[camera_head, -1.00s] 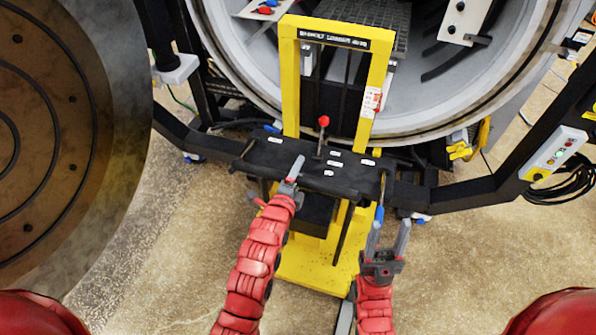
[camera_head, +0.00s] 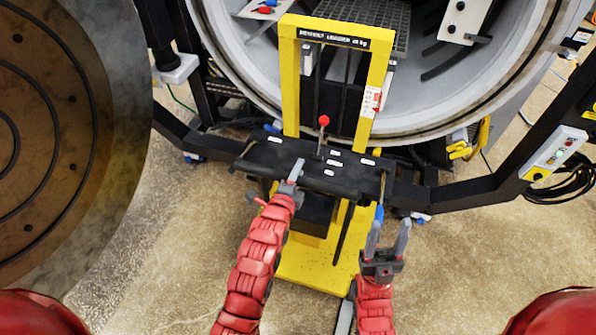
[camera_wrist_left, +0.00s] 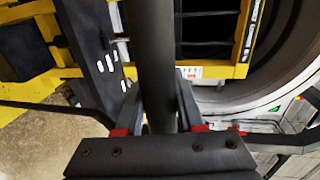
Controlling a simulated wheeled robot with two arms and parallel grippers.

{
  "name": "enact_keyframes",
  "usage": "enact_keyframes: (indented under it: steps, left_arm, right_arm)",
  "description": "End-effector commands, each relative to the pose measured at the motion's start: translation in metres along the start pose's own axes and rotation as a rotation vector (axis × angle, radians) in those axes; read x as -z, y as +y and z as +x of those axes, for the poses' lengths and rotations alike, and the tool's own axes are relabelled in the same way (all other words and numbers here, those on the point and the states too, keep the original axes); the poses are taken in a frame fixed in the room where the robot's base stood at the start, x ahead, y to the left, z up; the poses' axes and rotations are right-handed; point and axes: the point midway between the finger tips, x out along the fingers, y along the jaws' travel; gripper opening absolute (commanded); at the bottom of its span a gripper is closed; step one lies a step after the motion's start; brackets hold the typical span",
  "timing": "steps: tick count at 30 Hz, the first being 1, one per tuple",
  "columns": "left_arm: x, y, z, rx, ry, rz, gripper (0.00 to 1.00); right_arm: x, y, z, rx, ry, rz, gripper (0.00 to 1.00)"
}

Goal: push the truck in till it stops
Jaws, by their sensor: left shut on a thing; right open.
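The truck is a yellow loader (camera_head: 291,85) with a tall frame and a black shelf (camera_head: 262,158) carrying white labels and a red-knobbed lever (camera_head: 323,121). It stands upright in front of the round furnace opening (camera_head: 425,105). My left gripper (camera_head: 294,175) is at the shelf's near edge. In the left wrist view its fingers (camera_wrist_left: 158,105) are shut around a dark round bar (camera_wrist_left: 152,50), beside the labelled shelf. My right gripper (camera_head: 388,238) is open and empty, near the right front of the truck. How the truck meets the furnace underneath is hidden.
The furnace's round door (camera_head: 75,150) stands open at left. Black frame bars (camera_head: 460,192) flank the truck on both sides. A control box (camera_head: 556,153) sits on the right bar and cables lie below it. The floor in front is mostly clear.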

Motion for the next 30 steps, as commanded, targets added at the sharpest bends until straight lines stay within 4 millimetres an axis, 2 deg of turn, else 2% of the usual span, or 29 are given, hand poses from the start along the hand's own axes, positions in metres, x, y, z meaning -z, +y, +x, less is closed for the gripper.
enact_keyframes:
  steps: [19, 25, 30]
  left_arm:
    - [0.000, 0.002, 0.000, -0.003, 0.000, 0.000, 0.00]
    - [0.001, 0.003, 0.012, 0.002, 0.002, 0.005, 0.00]
    - [0.000, -0.005, 0.016, 0.005, 0.000, -0.001, 0.00]
  right_arm:
    - [0.000, 0.000, -0.001, 0.000, 0.000, 0.000, 0.50]
    - [-0.004, -0.001, -0.023, 0.000, 0.000, 0.000, 0.50]
    - [-0.004, -0.001, -0.025, 0.000, 0.000, 0.000, 0.50]
